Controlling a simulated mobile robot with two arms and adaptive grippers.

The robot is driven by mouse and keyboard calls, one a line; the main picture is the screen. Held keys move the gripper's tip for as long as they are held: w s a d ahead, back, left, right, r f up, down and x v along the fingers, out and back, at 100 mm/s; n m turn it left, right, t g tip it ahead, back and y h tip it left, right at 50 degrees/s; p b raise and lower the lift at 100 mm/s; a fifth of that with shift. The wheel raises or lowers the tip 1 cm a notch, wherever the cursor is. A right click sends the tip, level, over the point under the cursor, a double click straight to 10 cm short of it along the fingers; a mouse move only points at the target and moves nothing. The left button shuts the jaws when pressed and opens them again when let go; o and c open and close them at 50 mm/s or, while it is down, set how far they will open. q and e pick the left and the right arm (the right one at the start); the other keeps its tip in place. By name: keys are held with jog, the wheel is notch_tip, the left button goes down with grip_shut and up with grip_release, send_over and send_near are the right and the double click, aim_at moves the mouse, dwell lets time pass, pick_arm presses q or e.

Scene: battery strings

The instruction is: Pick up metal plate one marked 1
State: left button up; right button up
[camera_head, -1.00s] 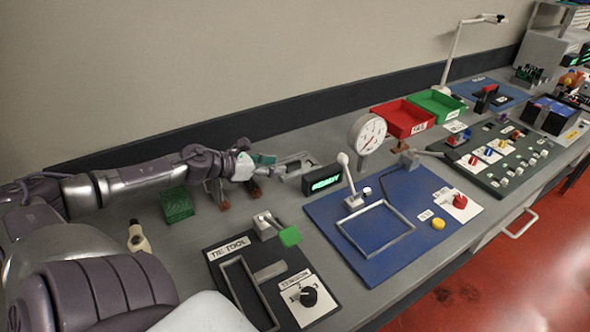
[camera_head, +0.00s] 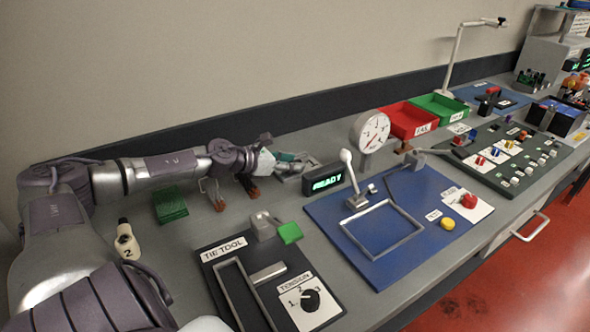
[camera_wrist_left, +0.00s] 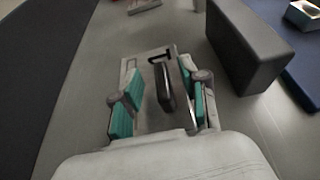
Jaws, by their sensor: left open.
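Metal plate one (camera_wrist_left: 150,62) is a flat grey plate lying on the bench in the left wrist view. A black mark, seemingly a 1 turned sideways, shows near its far edge, and a dark upright grip (camera_wrist_left: 165,87) stands on it. My left gripper (camera_wrist_left: 160,104) is open, with its teal-padded fingers on either side of the grip and apparently apart from it. In the head view my left gripper (camera_head: 287,158) is at the back of the bench, left of the READY display, and largely covers the plate. My right gripper is not in view.
The READY display (camera_head: 325,181) stands close to the right of my left gripper, and it is the dark block (camera_wrist_left: 247,45) in the wrist view. The blue board (camera_head: 385,258) lies at the right.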

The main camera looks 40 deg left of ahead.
pick_arm(q)
jog(key=shift+x, duration=0.8)
jog(key=shift+d, duration=0.1)
jog(key=shift+c, duration=0.2)
grip_shut()
jog(key=shift+r, duration=0.15)
